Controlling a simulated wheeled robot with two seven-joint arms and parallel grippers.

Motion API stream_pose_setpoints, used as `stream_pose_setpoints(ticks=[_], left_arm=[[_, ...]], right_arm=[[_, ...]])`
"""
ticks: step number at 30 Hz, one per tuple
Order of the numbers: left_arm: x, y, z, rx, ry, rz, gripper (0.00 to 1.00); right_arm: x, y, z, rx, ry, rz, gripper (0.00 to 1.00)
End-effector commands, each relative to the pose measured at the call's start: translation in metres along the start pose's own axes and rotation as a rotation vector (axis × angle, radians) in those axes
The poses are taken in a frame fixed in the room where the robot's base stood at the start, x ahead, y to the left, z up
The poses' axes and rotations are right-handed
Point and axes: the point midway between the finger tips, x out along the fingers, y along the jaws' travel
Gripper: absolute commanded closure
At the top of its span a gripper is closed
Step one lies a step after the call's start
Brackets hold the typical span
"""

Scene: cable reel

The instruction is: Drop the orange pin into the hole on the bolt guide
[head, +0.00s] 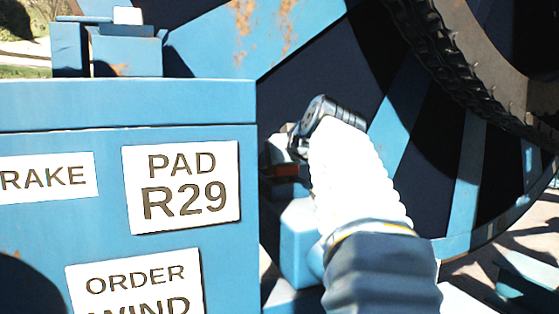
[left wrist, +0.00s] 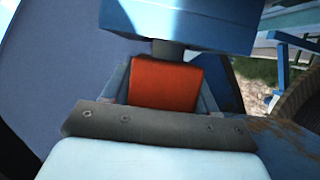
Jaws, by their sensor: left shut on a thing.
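The orange pin (left wrist: 165,82) shows as an orange-red block in the left wrist view, between the fingers of my left gripper (left wrist: 165,95). It is a small red-orange patch (head: 286,171) in the head view, just below my left gripper (head: 289,153), which is shut on it. A blue block (left wrist: 190,28), perhaps the bolt guide, lies right beyond the pin in the left wrist view. A short dark part shows between pin and block; I cannot tell whether it is in a hole. The hole itself is hidden. My right gripper is not in view.
A blue cabinet (head: 60,118) with white labels, one reading PAD R29 (head: 182,187), stands close left of my left gripper. Behind is the big blue and dark reel (head: 235,45). A black ridged tyre-like ring (head: 437,52) curves at the upper right.

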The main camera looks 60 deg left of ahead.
Motion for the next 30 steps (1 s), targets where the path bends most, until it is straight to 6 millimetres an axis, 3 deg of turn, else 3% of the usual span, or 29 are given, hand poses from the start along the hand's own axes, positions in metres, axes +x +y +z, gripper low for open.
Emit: stream_pose_setpoints(ticks=[30], left_arm=[[0.004,0.000,0.009,0.000,0.003,0.001,1.00]], right_arm=[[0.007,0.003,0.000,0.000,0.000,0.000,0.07]])
